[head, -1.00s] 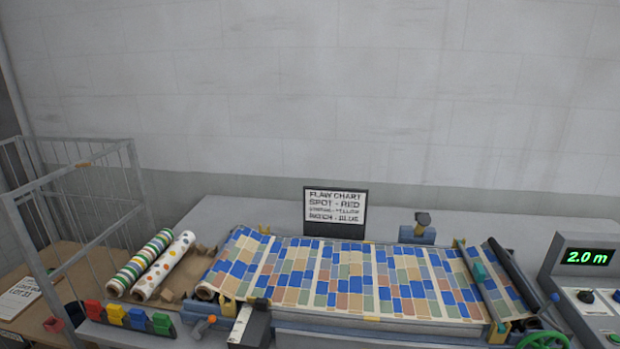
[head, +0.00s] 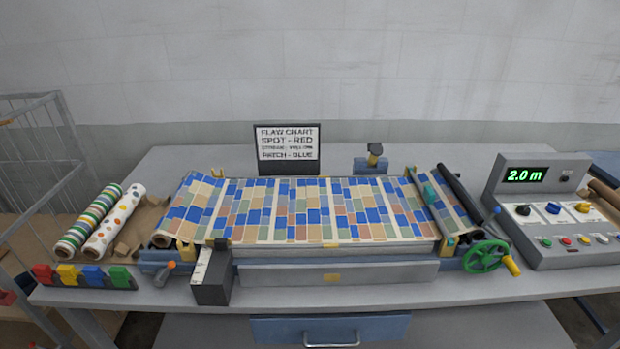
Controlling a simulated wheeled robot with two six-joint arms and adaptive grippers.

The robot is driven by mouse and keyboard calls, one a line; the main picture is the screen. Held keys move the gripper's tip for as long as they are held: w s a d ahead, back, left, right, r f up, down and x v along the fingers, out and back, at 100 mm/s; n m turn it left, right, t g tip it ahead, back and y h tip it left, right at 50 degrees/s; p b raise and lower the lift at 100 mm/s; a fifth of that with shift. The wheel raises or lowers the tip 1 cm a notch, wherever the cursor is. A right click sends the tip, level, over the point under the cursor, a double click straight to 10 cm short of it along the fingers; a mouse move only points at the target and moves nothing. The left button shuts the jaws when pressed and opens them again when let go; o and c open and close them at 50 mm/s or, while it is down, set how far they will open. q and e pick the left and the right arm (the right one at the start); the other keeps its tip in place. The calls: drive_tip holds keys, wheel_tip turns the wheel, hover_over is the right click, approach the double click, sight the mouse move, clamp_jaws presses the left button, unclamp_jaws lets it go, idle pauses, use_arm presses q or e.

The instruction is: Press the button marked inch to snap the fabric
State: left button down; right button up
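The patchwork fabric (head: 300,205) in blue, green, tan and orange blocks lies stretched across the press bed, running between a roll at its left end and a dark roller (head: 460,193) at the right. A grey control console (head: 565,240) stands at the right with a green display (head: 525,175) reading 2.0 m. It carries black, blue and yellow controls on white labels, above a row of small coloured buttons (head: 567,241). The labels are too small to read, so I cannot tell which button is marked inch. Neither of my grippers is in view.
A flaw chart sign (head: 287,146) stands behind the press. A green handwheel (head: 486,257) sticks out in front, left of the console. Two spare rolls (head: 108,227) and coloured clips (head: 85,276) are at the left, beside a wire cage (head: 40,165).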

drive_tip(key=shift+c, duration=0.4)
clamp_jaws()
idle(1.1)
